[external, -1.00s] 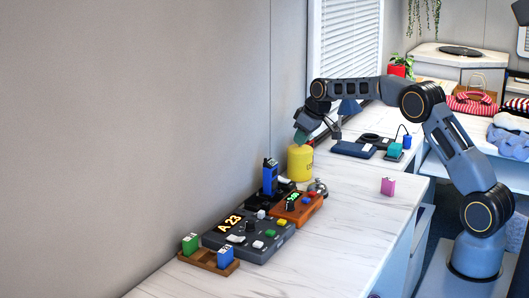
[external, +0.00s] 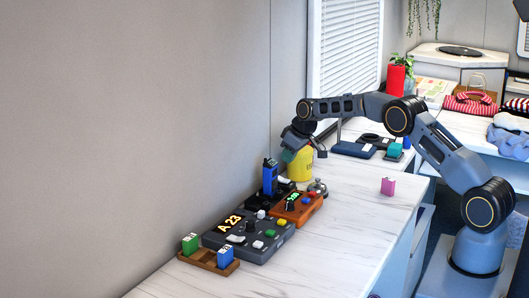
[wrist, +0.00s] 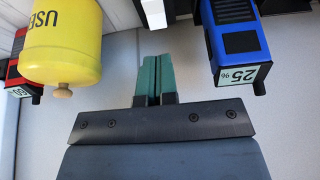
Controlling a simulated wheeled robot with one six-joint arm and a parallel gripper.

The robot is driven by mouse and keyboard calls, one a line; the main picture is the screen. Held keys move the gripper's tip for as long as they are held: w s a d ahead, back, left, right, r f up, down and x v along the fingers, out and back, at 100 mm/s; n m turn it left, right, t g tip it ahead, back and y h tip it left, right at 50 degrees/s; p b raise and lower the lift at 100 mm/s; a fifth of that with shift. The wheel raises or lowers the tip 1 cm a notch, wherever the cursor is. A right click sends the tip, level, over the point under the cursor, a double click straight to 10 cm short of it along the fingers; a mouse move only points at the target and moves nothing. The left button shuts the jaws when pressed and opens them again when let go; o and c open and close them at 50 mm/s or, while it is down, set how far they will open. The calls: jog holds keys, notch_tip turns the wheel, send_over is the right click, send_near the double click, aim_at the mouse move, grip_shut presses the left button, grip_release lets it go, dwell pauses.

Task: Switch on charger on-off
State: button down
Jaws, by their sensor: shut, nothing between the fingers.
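My gripper (external: 288,155) has green fingers and is shut and empty. It hangs beside the upper left of the yellow canister in the external view. In the wrist view the shut fingers (wrist: 153,78) point up the picture between the yellow canister (wrist: 65,40) and a blue handset (wrist: 238,38) labelled 25. The blue handset also shows in the external view (external: 270,179), standing in dark equipment on the counter. That equipment may be the charger; I cannot make out its on-off switch. A red handset (wrist: 14,72) is at the wrist view's left edge.
A grey console (external: 248,237) with an A 23 display, an orange box (external: 297,207) and a bell (external: 318,187) stand nearby. A wooden tray (external: 208,262) holds green and blue blocks. The right side of the counter is mostly clear.

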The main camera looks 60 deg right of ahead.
aim_at(283, 180)
jog(key=shift+p+x, duration=0.35)
jog(key=shift+x, duration=2.75)
jog(key=shift+s, duration=0.15)
jog(key=shift+w+f+b, duration=0.3)
jog(key=shift+f+b, duration=0.4)
jog(key=shift+r, duration=0.3)
jog(key=shift+s+f, duration=0.2)
jog(key=shift+s+b, duration=0.4)
jog(key=shift+s, duration=0.35)
jog(key=v, duration=1.4)
jog(key=shift+w+r, duration=0.3)
jog(key=shift+r, duration=0.15)
